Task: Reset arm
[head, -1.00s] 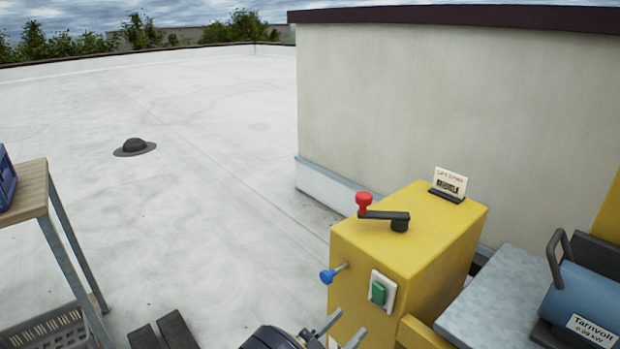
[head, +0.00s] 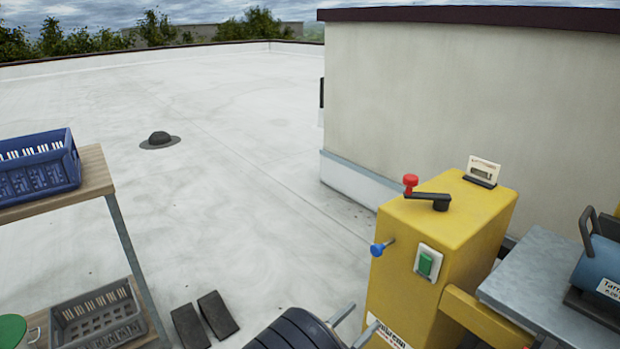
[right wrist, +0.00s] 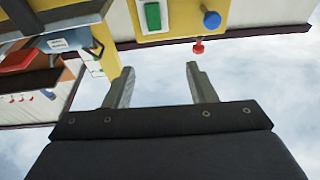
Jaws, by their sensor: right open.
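My right gripper (head: 358,322) is at the bottom of the head view, just left of and in front of the yellow box (head: 408,275). Its two fingers are spread with nothing between them, and they also show apart and empty in the right wrist view (right wrist: 160,84). The yellow box carries a crank with a red knob (head: 410,181), a blue knob (head: 378,249) and a green switch (head: 425,263). In the right wrist view these parts appear upside down beyond the fingertips. My left gripper is not in view.
A wooden-topped rack (head: 93,172) at left holds a blue crate (head: 38,176), with a grey crate (head: 97,318) below. Two dark blocks (head: 204,320) lie on the roof. A grey bench (head: 540,280) with a blue device (head: 598,262) stands at right. Open roof lies in the middle.

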